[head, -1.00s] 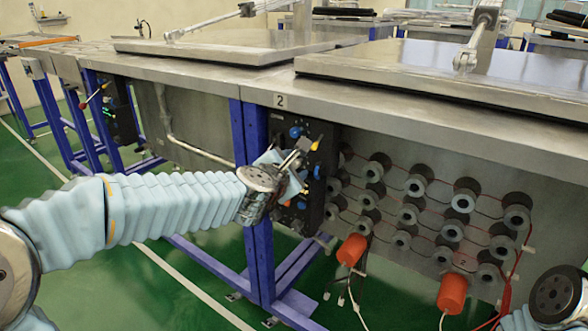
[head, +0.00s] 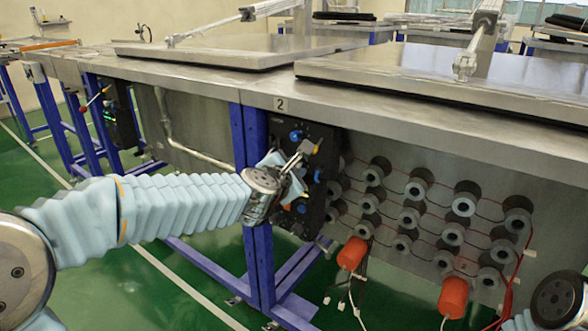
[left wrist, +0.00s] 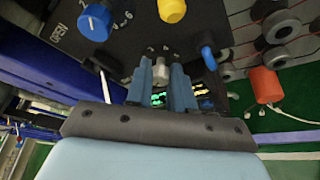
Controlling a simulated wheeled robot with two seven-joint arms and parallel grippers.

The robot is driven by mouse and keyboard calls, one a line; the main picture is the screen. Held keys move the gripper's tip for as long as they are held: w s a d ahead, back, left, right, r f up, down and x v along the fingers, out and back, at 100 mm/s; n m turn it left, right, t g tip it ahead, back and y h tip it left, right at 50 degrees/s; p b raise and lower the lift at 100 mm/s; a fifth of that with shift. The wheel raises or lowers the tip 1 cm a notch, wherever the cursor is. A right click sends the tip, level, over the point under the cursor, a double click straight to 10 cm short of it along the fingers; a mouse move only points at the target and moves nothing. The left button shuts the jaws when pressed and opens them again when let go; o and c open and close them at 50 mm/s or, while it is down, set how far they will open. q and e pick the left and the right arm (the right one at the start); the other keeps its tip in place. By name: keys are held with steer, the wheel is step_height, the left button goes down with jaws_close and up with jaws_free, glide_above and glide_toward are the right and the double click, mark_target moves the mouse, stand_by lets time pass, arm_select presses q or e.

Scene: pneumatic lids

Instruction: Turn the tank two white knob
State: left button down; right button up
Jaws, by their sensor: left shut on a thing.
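The tank two control panel (head: 318,190) is a black box below the table edge, beside the plate marked 2. My left gripper (head: 300,160) is at this panel and partly hides it. In the left wrist view the white knob (left wrist: 161,73) sits between the two blue fingers of my left gripper (left wrist: 163,82), which is shut on it. The knob is hidden behind the gripper in the head view. My right gripper is not in view; only part of my right arm shows at the lower right.
A blue knob (left wrist: 95,22), a yellow knob (left wrist: 172,9) and a blue lever (left wrist: 208,57) are close around the fingers. A blue table leg (head: 245,150) stands left of the panel. Orange cylinders (head: 352,253) and several grey round fittings are to the right.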

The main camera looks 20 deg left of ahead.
arm_select(q)
steer(key=shift+f, duration=0.1)
steer(key=shift+a+f+m+t+h+b, duration=0.2)
steer(key=shift+m+t+h+b, duration=0.7)
steer(key=shift+m+b, duration=2.6)
steer(key=shift+d+f+m+t+h+b, duration=0.1)
steer(key=shift+f+m+t+h+b, duration=0.3)
steer(key=shift+m+t+b, duration=2.85)
steer(key=shift+a+f+m+g+h+b, duration=0.1)
steer(key=shift+m+g+h+b, duration=1.15)
steer(key=shift+m, duration=4.4)
steer(key=shift+m+t+y+b, duration=0.3)
steer(key=shift+t+b, duration=0.1)
steer(key=shift+t, duration=0.1)
steer(key=c, duration=1)
jaws_free()
